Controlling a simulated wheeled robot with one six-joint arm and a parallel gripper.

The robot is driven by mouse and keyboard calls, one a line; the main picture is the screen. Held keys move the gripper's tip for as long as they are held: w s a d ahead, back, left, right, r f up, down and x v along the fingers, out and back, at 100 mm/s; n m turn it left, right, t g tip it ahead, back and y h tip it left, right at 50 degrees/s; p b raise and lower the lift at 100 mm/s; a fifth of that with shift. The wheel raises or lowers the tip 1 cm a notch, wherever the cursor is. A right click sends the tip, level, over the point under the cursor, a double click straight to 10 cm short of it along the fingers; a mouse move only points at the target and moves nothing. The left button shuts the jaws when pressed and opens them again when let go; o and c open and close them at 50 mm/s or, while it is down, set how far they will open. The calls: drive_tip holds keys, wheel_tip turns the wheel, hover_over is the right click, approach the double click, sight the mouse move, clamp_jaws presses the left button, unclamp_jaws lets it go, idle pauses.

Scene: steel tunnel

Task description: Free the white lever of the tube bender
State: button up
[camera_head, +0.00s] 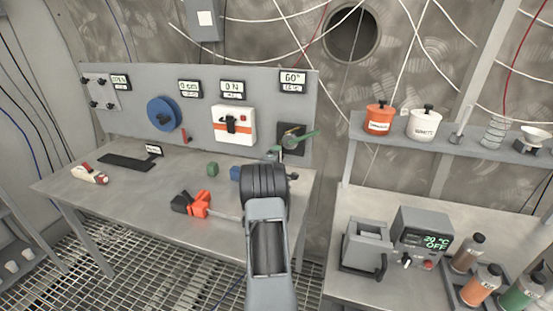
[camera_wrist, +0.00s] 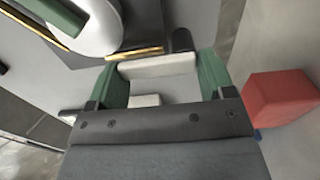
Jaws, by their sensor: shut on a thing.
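The tube bender (camera_head: 292,138) is on the upright panel, right of centre, on a dark square plate with a green handle slanting up to the right. In the wrist view, its pale round part (camera_wrist: 92,32) with a green bar across it is at the upper left. My gripper (camera_wrist: 163,75) has two green fingers, one on each side of a white bar that looks like the white lever (camera_wrist: 157,66). It is shut on this bar. A dark knob (camera_wrist: 181,40) is just beyond the bar. In the head view, my arm hides most of my gripper and the white lever.
A red block (camera_wrist: 280,97) is right of my gripper in the wrist view. Orange-and-black clamps (camera_head: 197,203), a green block (camera_head: 213,169) and a blue block (camera_head: 235,173) lie on the bench left of my arm. A 60° display (camera_head: 292,78) hangs above the bender.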

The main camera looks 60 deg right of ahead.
drive_tip(key=shift+d+r, duration=0.1)
drive_tip(key=shift+r, duration=0.2)
drive_tip(key=o, duration=0.7)
drive_tip(key=shift+o, duration=0.8)
drive_tip(key=shift+f, duration=0.15)
drive_tip(key=b+v, duration=0.2)
drive_tip(key=v, duration=1.2)
